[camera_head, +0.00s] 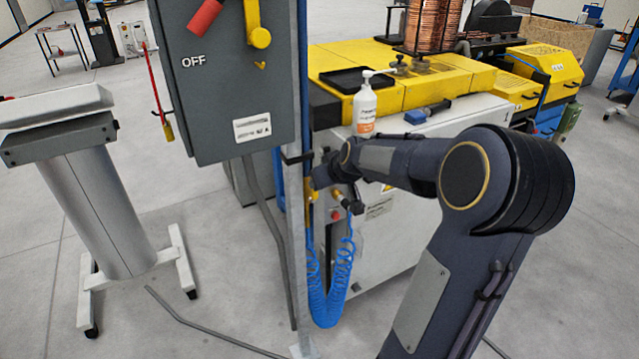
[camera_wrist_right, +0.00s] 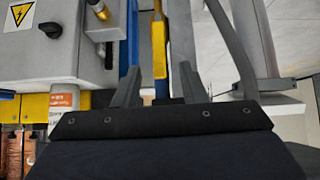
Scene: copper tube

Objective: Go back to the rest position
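My right arm (camera_head: 400,165) comes in from the lower right of the head view and reaches left to the grey post. Its gripper (camera_head: 322,178) is small and partly hidden by the wrist there. In the right wrist view the two dark fingers of my right gripper (camera_wrist_right: 160,70) are spread apart. A narrow yellow piece (camera_wrist_right: 159,45) on the post shows between the fingertips, with gaps on both sides. Whether it lies between the fingers or beyond them I cannot tell. My left gripper is not in view.
A grey switch box (camera_head: 225,90) marked OFF hangs on the post (camera_head: 298,270). A coiled blue hose (camera_head: 330,300) hangs below. Behind stands a yellow-topped machine (camera_head: 425,90) with a white bottle (camera_head: 365,105). A grey stand (camera_head: 95,200) is at left. Open floor lies between.

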